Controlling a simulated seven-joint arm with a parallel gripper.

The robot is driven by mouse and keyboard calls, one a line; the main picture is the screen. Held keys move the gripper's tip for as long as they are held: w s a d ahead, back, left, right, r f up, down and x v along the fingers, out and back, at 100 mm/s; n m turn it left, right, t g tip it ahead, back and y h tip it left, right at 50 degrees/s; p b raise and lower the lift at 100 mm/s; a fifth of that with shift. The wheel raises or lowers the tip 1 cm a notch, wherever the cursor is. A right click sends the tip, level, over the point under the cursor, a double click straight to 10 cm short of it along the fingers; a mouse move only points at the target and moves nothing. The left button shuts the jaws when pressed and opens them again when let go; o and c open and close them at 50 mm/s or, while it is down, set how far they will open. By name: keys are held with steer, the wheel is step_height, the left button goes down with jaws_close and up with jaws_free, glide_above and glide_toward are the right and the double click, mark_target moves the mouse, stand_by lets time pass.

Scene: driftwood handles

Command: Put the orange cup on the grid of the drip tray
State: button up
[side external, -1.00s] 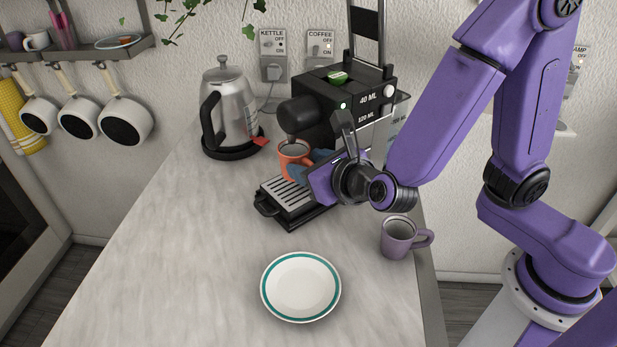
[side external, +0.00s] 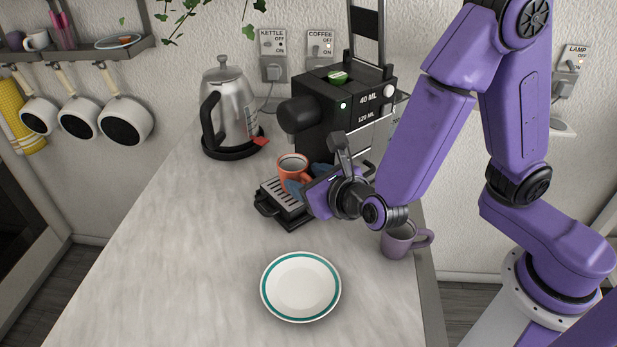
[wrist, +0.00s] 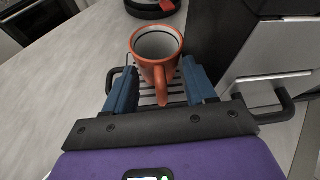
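The orange cup (side external: 292,171) is upright over the back part of the drip tray (side external: 266,206), in front of the coffee machine. In the wrist view the cup (wrist: 157,50) sits between the blue fingertips of my gripper (wrist: 159,70), its handle pointing toward the palm. The slotted grid of the tray shows below and in front of the cup. A finger hides the cup's base in the side view, so I cannot tell whether it touches the grid.
The black coffee machine (side external: 334,112) stands right behind the cup. A steel kettle (side external: 229,112) is at the back left. A mauve mug (side external: 397,240) stands right of the tray near the counter edge. A teal-rimmed plate (side external: 300,287) lies in front. The counter's left side is clear.

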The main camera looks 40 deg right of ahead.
stand_by(0.3)
steer(key=shift+s+r, duration=0.1)
steer(key=shift+r, duration=0.15)
steer(key=d+v, duration=0.1)
steer(key=v, duration=1.1)
steer(key=s+d+f+m+g+h, duration=0.2)
steer(key=d+m+g, duration=0.2)
steer(key=d+m, duration=0.2)
steer(key=s+d+f+m+g+h, duration=0.1)
steer(key=d+m+g, duration=0.2)
steer(key=d+m, duration=0.35)
steer(key=s+d+m+g+y, duration=0.2)
steer(key=s+m+g+y, duration=0.2)
steer(key=s+m, duration=0.5)
steer(key=shift+s+r+m+g+y, duration=0.2)
steer(key=shift+r+m+g+y, duration=0.1)
steer(key=shift+m+g, duration=0.9)
steer(key=shift+d, duration=0.2)
